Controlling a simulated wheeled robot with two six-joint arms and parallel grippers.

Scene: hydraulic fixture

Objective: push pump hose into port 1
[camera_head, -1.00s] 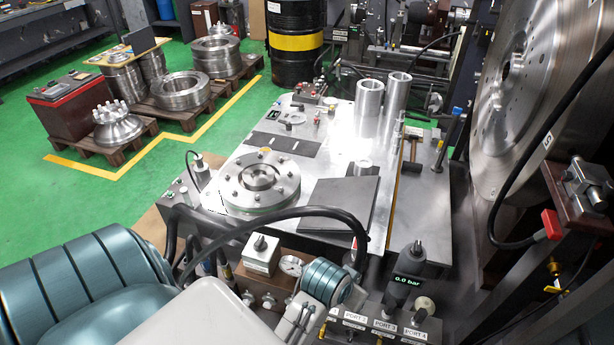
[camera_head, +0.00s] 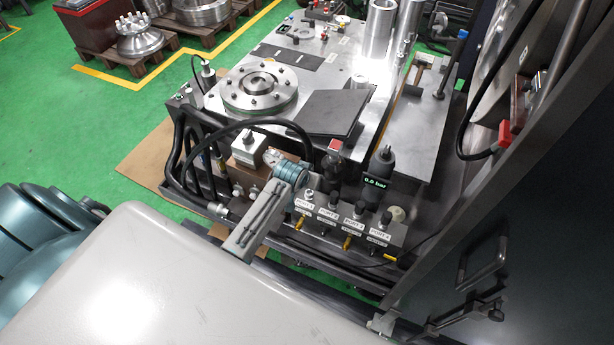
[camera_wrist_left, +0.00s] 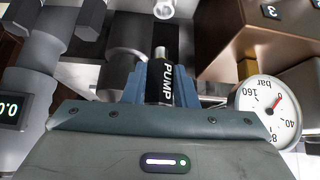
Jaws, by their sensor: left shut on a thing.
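In the left wrist view, my left gripper (camera_wrist_left: 160,82) is shut on the black hose end marked PUMP (camera_wrist_left: 166,88). In the head view, the black pump hose (camera_head: 245,122) arches over to my left wrist, whose teal ring hides the fingers and the hose end. Port 1 (camera_head: 308,195) is on the port block, just right of my wrist, above its white label. The hose end looks outside the port, but the exact gap is hidden. My right gripper is not in view.
Ports 2 (camera_head: 333,200), 3 (camera_head: 358,208) and 4 (camera_head: 385,218) stand in a row to the right. A black gauge body with a green 0.0 bar display (camera_head: 374,183) rises behind them. A round dial gauge (camera_wrist_left: 268,110) is close to my gripper's right.

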